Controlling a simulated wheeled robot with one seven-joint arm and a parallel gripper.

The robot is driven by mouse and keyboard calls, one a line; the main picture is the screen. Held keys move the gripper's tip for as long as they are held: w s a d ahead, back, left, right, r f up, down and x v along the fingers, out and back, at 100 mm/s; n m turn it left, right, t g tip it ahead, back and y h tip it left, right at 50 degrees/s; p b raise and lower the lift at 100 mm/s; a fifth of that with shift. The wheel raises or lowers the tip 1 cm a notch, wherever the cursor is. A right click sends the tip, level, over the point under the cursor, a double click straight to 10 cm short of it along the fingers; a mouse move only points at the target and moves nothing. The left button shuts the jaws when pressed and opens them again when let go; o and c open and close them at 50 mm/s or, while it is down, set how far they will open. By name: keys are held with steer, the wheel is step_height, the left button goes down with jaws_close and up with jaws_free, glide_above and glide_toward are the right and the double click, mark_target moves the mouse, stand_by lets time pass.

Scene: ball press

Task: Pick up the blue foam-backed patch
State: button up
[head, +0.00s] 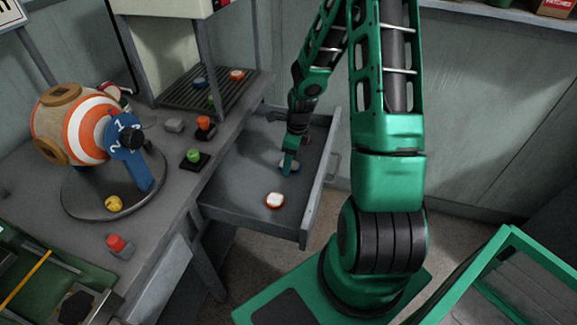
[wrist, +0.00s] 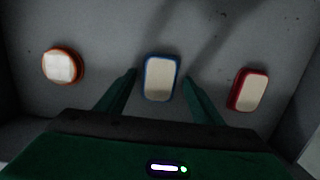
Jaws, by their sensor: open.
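The blue-rimmed patch with a pale top (wrist: 159,78) lies in the open drawer, between my gripper's two fingers in the wrist view. It also shows in the head view (head: 289,167), partly covered by my gripper (head: 289,160). My gripper (wrist: 159,92) is open, with one finger on each side of the patch and a gap to each. I cannot tell the exact height of the fingertips above the drawer floor. An orange-rimmed round patch (wrist: 63,66) lies to the left and a red-rimmed patch (wrist: 248,90) to the right in the wrist view.
The grey drawer (head: 240,185) is pulled out, with walls around the patches. Left of it, the bench carries a green button (head: 193,155), a red button (head: 205,123) and a striped ball (head: 75,125) on a stand. The drawer floor near its front is mostly clear.

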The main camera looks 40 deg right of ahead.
steer(key=c, duration=1.1)
steer(key=shift+r, duration=0.15)
